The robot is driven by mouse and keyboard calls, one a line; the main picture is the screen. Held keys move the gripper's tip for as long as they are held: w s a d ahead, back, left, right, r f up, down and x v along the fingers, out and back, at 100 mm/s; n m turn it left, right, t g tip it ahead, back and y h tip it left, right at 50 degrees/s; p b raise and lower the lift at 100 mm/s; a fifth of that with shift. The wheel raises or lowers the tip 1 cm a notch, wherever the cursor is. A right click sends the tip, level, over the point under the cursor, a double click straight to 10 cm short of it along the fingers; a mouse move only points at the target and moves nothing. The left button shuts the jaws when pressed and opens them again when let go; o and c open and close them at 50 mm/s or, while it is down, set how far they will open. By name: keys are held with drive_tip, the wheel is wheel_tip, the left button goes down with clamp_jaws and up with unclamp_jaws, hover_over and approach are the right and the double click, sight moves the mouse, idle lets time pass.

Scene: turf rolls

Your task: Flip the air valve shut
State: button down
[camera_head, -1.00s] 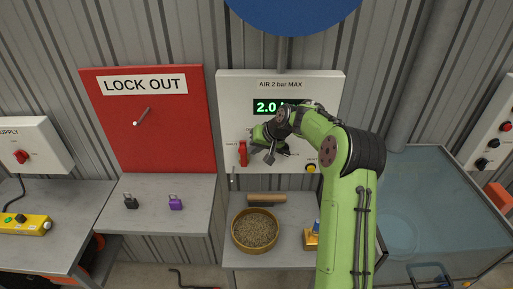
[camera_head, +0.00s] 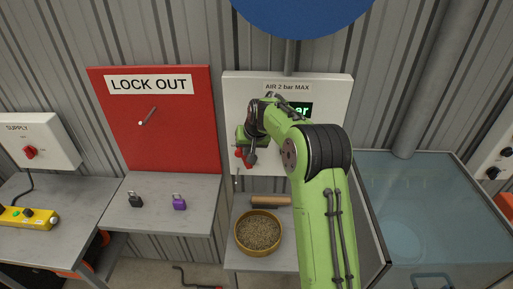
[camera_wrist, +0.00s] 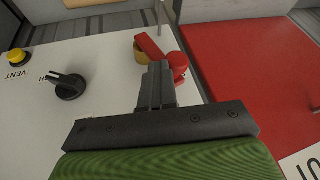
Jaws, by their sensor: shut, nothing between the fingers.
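The white air panel (camera_head: 338,90) is on the wall and also shows in the wrist view (camera_wrist: 100,100). The air valve's red handle (camera_wrist: 150,46) shows with a red round part and a brass-coloured body (camera_wrist: 141,56); the handle looks slanted there. In the head view only a bit of the red valve (camera_head: 239,154) shows beside my gripper (camera_head: 250,160). My gripper's fingers (camera_wrist: 157,75) are shut and empty, right at the valve in the wrist view. They hide part of it, and I cannot tell whether they touch it.
A black knob (camera_wrist: 68,87) and a yellow VENT button (camera_wrist: 17,56) are on the panel. The red lock-out board (camera_head: 160,120) is beside it. Below stand a bowl of grain (camera_head: 258,232), a wooden roller (camera_head: 270,201) and two padlocks, black (camera_head: 135,199) and purple (camera_head: 179,202).

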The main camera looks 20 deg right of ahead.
drive_tip(key=w+a+f+h+b, duration=0.1)
drive_tip(key=w+a+f, duration=0.3)
drive_tip(key=a+f, duration=0.4)
drive_tip(key=shift+w+a+g, duration=0.2)
drive_tip(key=shift+a+g, duration=0.1)
drive_tip(key=shift+a, duration=0.85)
drive_tip(key=shift+f, duration=0.15)
drive_tip(key=b+v, duration=0.1)
drive_tip(key=v, duration=1.4)
drive_tip(key=shift+a+r, duration=0.35)
drive_tip(key=shift+s, duration=0.1)
